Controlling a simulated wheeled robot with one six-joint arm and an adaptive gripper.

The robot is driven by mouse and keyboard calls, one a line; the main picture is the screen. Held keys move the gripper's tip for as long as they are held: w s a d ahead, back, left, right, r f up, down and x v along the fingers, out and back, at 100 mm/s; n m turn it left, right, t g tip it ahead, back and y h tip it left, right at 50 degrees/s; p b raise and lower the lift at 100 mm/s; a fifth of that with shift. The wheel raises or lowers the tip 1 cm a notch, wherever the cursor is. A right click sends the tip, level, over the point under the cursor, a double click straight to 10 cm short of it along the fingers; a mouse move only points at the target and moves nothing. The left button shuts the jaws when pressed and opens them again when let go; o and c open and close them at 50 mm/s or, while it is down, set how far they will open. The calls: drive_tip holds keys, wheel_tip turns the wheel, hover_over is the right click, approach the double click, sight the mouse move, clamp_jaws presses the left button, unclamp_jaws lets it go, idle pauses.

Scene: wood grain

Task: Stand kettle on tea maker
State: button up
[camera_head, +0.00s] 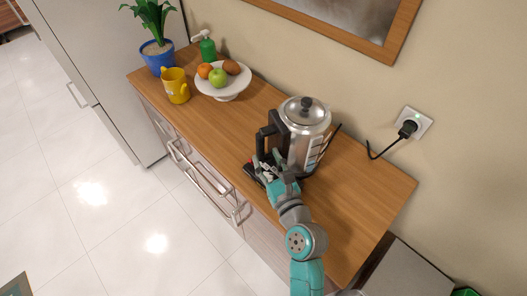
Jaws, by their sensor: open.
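The kettle (303,142) is silver with a domed lid and black knob, and has a black handle (271,136) on its left side. It stands upright on the right part of the wooden counter. The tea maker (250,171) is mostly hidden by the kettle and my gripper; a dark edge with a small red spot shows at the kettle's lower left. The kettle appears to be over it, but I cannot tell whether it is fully seated. My gripper (268,167) is open beside the lower end of the handle; contact cannot be told.
A yellow mug (176,86), a white fruit stand (226,93), a green bottle (207,46) and a potted plant (157,58) stand on the counter's left half. A plugged socket (412,124) is on the wall. The counter (363,192) is clear right of the kettle.

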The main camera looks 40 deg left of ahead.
drive_tip(key=v, duration=0.8)
drive_tip(key=shift+s+d, duration=0.15)
drive_tip(key=shift+d, duration=0.15)
